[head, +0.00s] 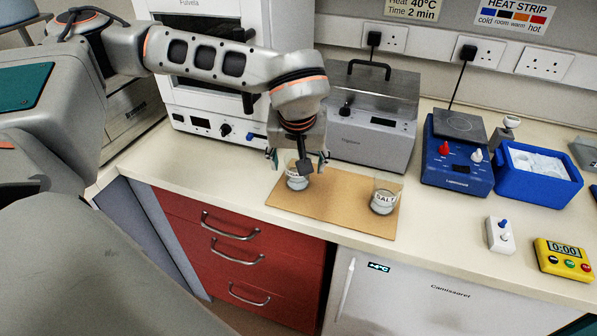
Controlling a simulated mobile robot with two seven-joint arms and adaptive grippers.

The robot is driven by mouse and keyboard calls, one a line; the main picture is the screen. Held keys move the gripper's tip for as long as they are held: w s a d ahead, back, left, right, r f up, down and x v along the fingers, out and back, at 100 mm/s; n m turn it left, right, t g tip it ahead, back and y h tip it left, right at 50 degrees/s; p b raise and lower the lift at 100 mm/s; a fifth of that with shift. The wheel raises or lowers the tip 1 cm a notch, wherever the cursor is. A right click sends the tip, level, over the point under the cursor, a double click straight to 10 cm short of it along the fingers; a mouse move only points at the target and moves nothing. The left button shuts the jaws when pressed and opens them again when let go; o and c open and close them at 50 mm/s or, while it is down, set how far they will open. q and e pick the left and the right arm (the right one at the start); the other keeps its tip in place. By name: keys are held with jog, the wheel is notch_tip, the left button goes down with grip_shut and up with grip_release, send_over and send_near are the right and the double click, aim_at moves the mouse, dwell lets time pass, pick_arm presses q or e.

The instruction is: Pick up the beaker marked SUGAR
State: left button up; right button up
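Two glass beakers stand on a brown board (335,208) on the bench. The right one (384,198) reads SALT. The left one (297,181) has a white label that I cannot read, and its upper part is partly hidden by my gripper. My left gripper (298,161) points down over this left beaker. Its fingers are spread, one on each side of the beaker's top. I cannot tell whether they touch the glass. My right gripper is not in view.
A grey lidded bath (372,140) and a white oven (215,118) stand behind the board. To the right are a blue hotplate (455,170), a blue tray (540,185), a white switch box (499,235) and a yellow timer (564,259).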

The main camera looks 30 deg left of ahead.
pick_arm(q)
jog(key=x, duration=0.5)
jog(key=shift+f, duration=0.1)
jog(key=c, duration=1.3)
